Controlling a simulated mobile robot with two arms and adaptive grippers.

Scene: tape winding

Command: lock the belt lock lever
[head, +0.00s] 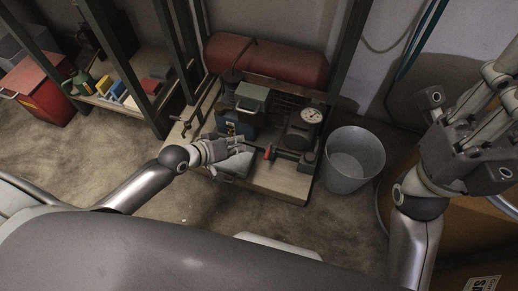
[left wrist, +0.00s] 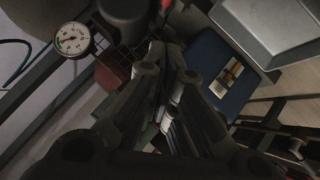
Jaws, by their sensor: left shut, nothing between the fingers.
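A red-tipped lever (head: 267,152), which I take to be the belt lock lever, sits on a dark bar at the front of the machine. A bit of red (left wrist: 167,4) also shows at the top edge of the left wrist view. My left gripper (head: 243,146) is shut and empty, just left of the red tip in the head view. I cannot tell whether it touches the lever. In the left wrist view the fingers (left wrist: 168,50) lie close together. My right gripper (head: 500,75) is raised at the right, away from the machine; its fingertips are partly cut off.
The machine stands on a wooden base (head: 285,187) with a red tank (head: 270,62), a pressure gauge (head: 311,115) and a green-grey box (head: 252,97). A metal bucket (head: 352,160) stands to the right. Dark posts and a shelf (head: 125,100) are at the left.

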